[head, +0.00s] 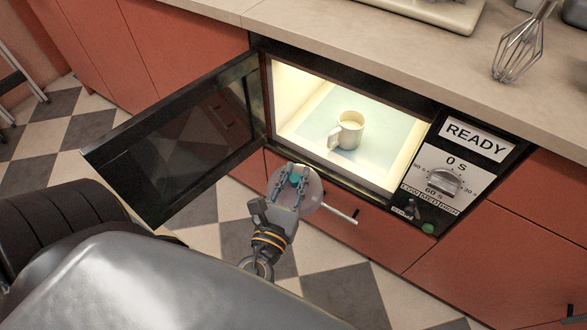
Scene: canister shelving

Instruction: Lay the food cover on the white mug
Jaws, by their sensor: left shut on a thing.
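The white mug (349,131) stands upright inside the lit microwave, its handle pointing to the lower left. My left gripper (294,178) is in front of the microwave opening, lower left of the mug and apart from it. It is shut on the food cover (313,193), a pale round, translucent-looking disc with a teal part between the fingers. The gripper hides part of the cover. My right gripper is not in view.
The microwave door (185,140) is swung open to the left of my gripper. The control panel (446,178) reads READY and has a dial. A red drawer with a bar handle (335,211) lies below the opening.

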